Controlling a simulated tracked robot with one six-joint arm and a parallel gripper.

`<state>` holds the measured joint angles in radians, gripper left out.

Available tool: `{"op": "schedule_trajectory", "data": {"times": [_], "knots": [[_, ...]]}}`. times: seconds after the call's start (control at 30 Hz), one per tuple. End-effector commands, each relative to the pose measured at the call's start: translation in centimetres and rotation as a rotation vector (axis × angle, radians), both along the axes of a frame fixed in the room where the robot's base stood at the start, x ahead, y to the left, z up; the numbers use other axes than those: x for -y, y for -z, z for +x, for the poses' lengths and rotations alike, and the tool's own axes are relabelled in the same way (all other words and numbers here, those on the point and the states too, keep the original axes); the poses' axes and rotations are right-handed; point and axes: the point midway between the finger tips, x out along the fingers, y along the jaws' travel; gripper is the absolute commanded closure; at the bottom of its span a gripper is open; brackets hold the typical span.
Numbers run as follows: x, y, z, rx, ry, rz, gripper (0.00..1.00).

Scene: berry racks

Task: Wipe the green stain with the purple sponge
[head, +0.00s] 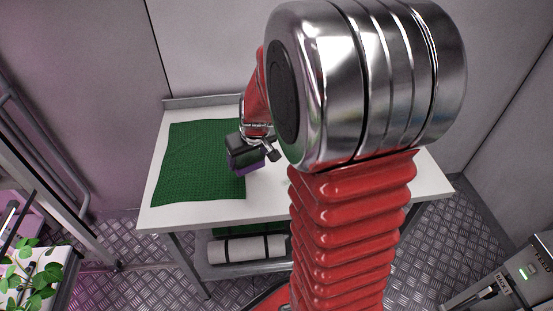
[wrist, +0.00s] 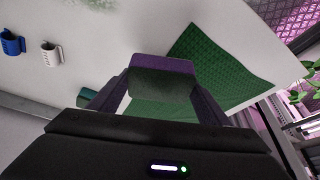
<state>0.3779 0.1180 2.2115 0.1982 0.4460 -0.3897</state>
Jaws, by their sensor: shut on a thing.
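The purple sponge (wrist: 165,64) is held between the two fingers of my gripper (wrist: 158,88) in the wrist view. The sponge's lower face looks dark and greenish. In the head view my gripper (head: 247,157) is over the white table, near the right edge of the green cloth, with the purple sponge (head: 248,169) under it. I cannot tell whether the sponge touches the table. The green stain (wrist: 98,4) is a faint, speckled patch at the top edge of the wrist view, apart from the sponge. In the head view I cannot make out the stain; my arm covers much of the table.
A green cloth (head: 192,165) covers the left part of the white table (head: 190,216). A blue mug (wrist: 12,43) and a white mug (wrist: 50,54) show in the wrist view. A white roll (head: 240,249) lies on the lower shelf. A plant rack stands at left.

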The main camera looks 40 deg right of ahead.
Motion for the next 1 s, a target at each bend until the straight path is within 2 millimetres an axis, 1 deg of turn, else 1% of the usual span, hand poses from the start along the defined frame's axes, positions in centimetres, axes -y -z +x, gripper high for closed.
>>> {"op": "schedule_trajectory", "data": {"times": [0.03, 0.2, 0.4, 0.53, 0.6, 0.7, 1.0], "knots": [[-1.5, 0.2, 1.0, -0.001, -0.022, -0.001, 0.50], [-5.9, 0.5, 3.7, 0.000, -0.066, -0.002, 0.50], [-11.6, 1.0, 6.2, 0.004, -0.117, -0.001, 0.50], [-14.6, 1.3, 7.3, 0.008, -0.141, -0.001, 0.50], [-15.7, 1.3, 7.6, 0.010, -0.149, 0.000, 0.50], [-16.4, 1.4, 7.8, 0.011, -0.154, 0.000, 0.50], [-16.5, 1.4, 7.9, 0.011, -0.154, 0.000, 0.50]]}}
